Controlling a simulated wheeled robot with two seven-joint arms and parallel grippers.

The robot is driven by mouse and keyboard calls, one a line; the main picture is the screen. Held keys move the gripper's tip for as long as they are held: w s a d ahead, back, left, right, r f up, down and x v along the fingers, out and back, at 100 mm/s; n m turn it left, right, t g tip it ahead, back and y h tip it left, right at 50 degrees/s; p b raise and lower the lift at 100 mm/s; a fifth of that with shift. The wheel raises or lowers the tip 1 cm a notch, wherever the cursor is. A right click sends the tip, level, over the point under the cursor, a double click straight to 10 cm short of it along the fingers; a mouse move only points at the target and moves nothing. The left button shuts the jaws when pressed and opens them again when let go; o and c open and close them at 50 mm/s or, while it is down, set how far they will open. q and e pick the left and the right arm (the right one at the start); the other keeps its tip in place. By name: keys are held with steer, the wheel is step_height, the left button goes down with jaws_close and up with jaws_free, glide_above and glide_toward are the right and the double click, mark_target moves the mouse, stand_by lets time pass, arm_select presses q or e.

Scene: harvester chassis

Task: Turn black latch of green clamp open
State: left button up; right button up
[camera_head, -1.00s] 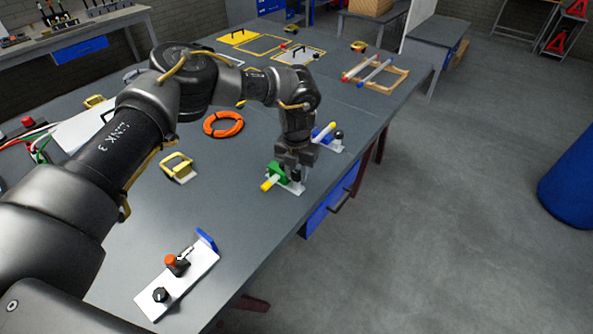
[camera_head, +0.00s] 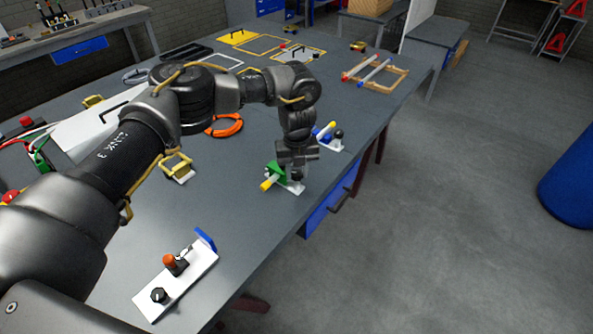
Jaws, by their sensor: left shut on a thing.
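The green clamp (camera_head: 274,173) is on a small white base plate (camera_head: 291,188) near the table's right edge, with a yellow-tipped handle (camera_head: 266,184) pointing to the front left. My left gripper (camera_head: 297,172) comes down onto it from above, just right of the green part. It is shut on the clamp's small black latch, which the fingers mostly hide, so its exact angle cannot be told. My right gripper is not in view.
A blue clamp (camera_head: 318,133) stands just behind. A white plate with an orange-topped clamp (camera_head: 180,285) lies in front. An orange ring (camera_head: 223,126) and a yellow-handled piece (camera_head: 178,168) lie to the left. The table between is clear.

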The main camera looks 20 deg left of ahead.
arm_select(q)
steer(key=n, duration=0.3)
steer(key=shift+r+n+p, duration=0.1)
steer(key=shift+n+p, duration=0.45)
steer(key=shift+n, duration=0.25)
steer(key=n+p, duration=0.3)
steer(key=n, duration=0.2)
steer(key=shift+w+d, duration=0.1)
steer(key=shift+w, duration=0.05)
steer(key=shift+n+p, duration=0.4)
steer(key=shift+n, duration=0.5)
steer(key=o, duration=1)
steer(key=shift+c, duration=0.2)
